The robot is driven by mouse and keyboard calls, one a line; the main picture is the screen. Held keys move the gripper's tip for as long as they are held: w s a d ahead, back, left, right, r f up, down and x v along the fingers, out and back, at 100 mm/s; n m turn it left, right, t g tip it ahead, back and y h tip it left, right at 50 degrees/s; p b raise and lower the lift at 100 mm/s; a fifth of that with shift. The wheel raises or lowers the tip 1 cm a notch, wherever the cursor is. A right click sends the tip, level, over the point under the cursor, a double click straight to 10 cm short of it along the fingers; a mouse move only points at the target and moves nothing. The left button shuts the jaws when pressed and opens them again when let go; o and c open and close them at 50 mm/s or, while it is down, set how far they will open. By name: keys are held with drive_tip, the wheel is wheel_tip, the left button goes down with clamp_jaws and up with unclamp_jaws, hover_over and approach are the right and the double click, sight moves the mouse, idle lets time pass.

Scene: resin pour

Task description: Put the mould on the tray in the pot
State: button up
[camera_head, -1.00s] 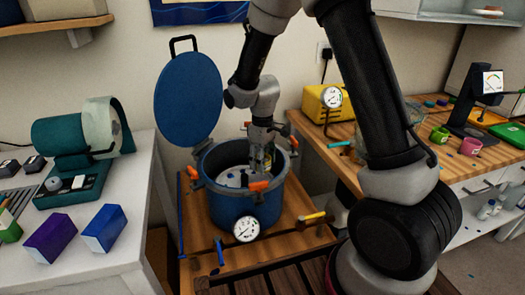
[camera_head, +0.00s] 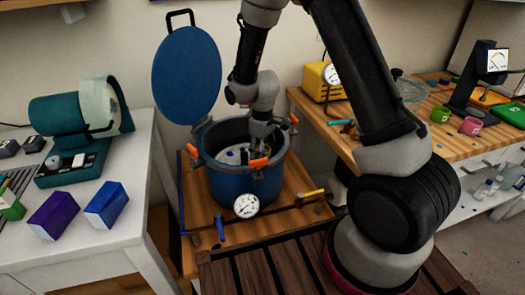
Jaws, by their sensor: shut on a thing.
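The blue pot (camera_head: 240,184) stands open on a wooden stand, with its round blue lid (camera_head: 187,75) raised behind it. A pale tray (camera_head: 230,156) with dark spots shows inside the pot. My gripper (camera_head: 262,147) points down into the right part of the pot, its fingertips below the far rim. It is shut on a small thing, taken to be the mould. The mould is too small and hidden by the fingers to make out, and I cannot tell whether it touches the tray.
Orange-handled clamps (camera_head: 257,163) ring the pot's rim, and a pressure gauge (camera_head: 246,205) sits on its front. A white table (camera_head: 90,235) with purple and blue boxes stands left. A wooden bench (camera_head: 455,143) with a yellow device (camera_head: 318,82) and small cups stands right.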

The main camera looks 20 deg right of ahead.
drive_tip(key=shift+s+f, duration=0.1)
drive_tip(key=shift+f, duration=0.5)
drive_tip(key=o, duration=1.1)
drive_tip(key=shift+o, duration=0.2)
wheel_tip(320, 180, up, 15)
idle(0.4)
drive_tip(key=s+d+r+m+t, duration=0.1)
drive_tip(key=s+d+r+m, duration=0.1)
drive_tip(key=s+d+r, duration=0.3)
drive_tip(key=s+d+r+m+t, duration=0.2)
drive_tip(key=s+d+r, duration=0.3)
drive_tip(key=s, duration=0.7)
drive_tip(key=s+d+r+m+t, duration=0.1)
drive_tip(key=s+d+r+m, duration=0.3)
drive_tip(key=s+r, duration=0.3)
drive_tip(key=shift+s+d+r, duration=0.2)
drive_tip(key=shift+s+d, duration=0.25)
drive_tip(key=shift+s, duration=0.45)
